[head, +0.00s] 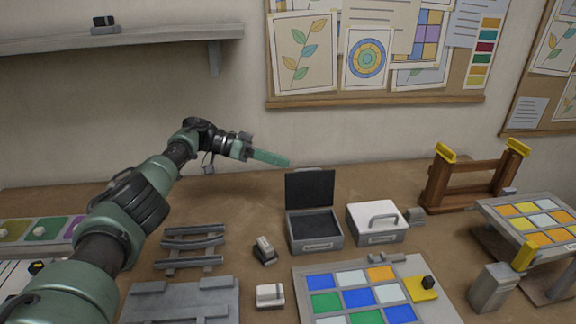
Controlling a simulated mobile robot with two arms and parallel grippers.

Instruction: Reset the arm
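My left arm (135,205) reaches in from the lower left, and its gripper (272,158) points right, above the back of the table near the wall. The green fingers show edge-on as one narrow bar, so I cannot tell whether they are open or shut. Nothing is visibly held at the tips. The fingertips appear just above and left of an open grey box (315,240) with a raised dark lid (310,188). My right gripper is not in view.
A closed white box with a handle (364,217) stands right of the open box. A colored glass panel (304,283) lies in front, with small blocks (265,251) and a slatted rack (193,247) to its left. A wooden stand (470,183) and raised panel (489,211) stand right.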

